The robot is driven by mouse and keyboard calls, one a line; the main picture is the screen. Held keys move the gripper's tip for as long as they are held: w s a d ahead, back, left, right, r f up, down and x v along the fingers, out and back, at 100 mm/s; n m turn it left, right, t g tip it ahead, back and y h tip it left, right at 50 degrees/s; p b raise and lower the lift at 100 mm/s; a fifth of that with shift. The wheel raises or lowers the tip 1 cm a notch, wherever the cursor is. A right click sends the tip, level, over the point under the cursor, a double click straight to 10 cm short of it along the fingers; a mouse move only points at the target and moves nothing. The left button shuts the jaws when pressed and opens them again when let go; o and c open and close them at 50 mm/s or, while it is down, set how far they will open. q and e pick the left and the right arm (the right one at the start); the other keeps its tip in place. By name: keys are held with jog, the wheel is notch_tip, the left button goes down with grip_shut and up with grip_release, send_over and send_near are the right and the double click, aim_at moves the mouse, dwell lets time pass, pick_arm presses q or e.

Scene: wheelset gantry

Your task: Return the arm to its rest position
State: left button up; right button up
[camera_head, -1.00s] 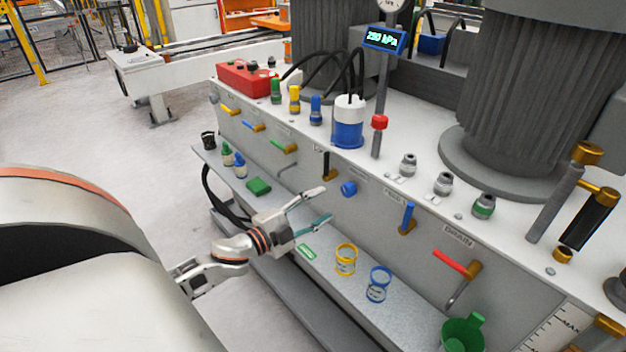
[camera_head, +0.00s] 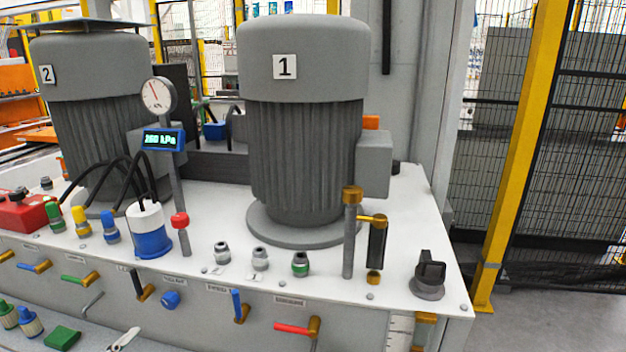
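No right arm or right gripper is in view.
The bench top (camera_head: 205,285) carries motor 1 (camera_head: 305,130), motor 2 (camera_head: 95,110), a gauge (camera_head: 158,96), a white-blue canister (camera_head: 149,232) and a black knob (camera_head: 429,275). Coloured valve handles, such as a red one (camera_head: 292,328), stick out in front. A yellow fence post (camera_head: 520,150) stands right.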

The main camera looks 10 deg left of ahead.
pick_arm(q)
jog(key=s+d+f+n+g, duration=0.25)
jog(key=s+d+f, duration=0.25)
jog(key=s+d, duration=0.25)
jog(key=s+d+f+n+g+h, duration=0.1)
jog(key=s+d+f+n+g, duration=0.15)
jog(key=s+d+f, duration=0.4)
jog(key=s+d+f+n+g, duration=0.2)
jog(key=s+d+f+n, duration=0.1)
jog(key=s+d, duration=0.55)
jog(key=shift+n, duration=0.3)
notch_tip(320, 180, up, 6)
jog(key=p, duration=1.2)
jog(key=shift+w+f, duration=0.1)
jog(key=shift+f, duration=0.15)
pick_arm(e)
jog(key=shift+m, duration=0.4)
jog(key=r, duration=0.2)
jog(key=s+r, duration=0.1)
jog(key=r, duration=0.2)
jog(key=shift+s+r, duration=0.2)
jog(key=shift+r, duration=0.1)
dwell(0.6)
